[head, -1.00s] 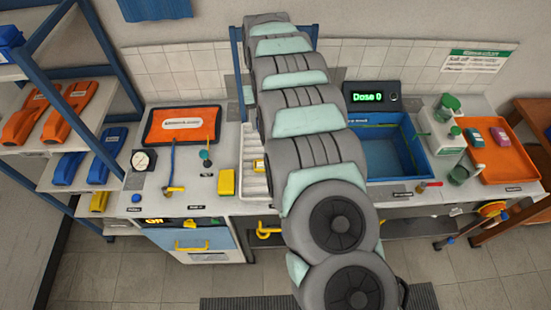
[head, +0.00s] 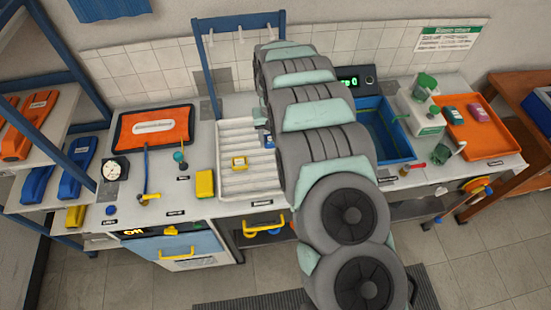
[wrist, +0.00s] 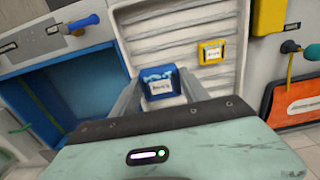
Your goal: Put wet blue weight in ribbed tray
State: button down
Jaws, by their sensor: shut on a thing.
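The blue weight (wrist: 158,84), with a white label, is between the two fingers of my gripper (wrist: 160,78) in the wrist view. The gripper is shut on it. The weight is over the white ribbed tray (wrist: 205,20); I cannot tell whether it touches the ribs. In the head view the ribbed tray (head: 235,184) is left of my arm, and a bit of the blue weight (head: 268,141) shows at the arm's edge. I cannot see whether the weight is wet.
A yellow weight (head: 239,163) lies in the ribbed tray, beside the blue one. A blue basin (head: 403,150) is right of my arm. A yellow block (head: 204,184) stands left of the tray. A blue frame with hooks (head: 206,72) rises behind the tray.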

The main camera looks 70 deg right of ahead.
aim_at(273, 162)
notch_tip(273, 162, down, 11)
jog(key=b, duration=0.2)
jog(key=shift+w+d+f+b, duration=0.1)
jog(key=shift+b, duration=0.3)
jog(key=shift+f, duration=0.2)
jog(key=c, duration=0.6)
grip_release()
notch_tip(273, 162, up, 12)
jog(key=shift+f, duration=0.1)
jog(key=shift+r+p, duration=0.35)
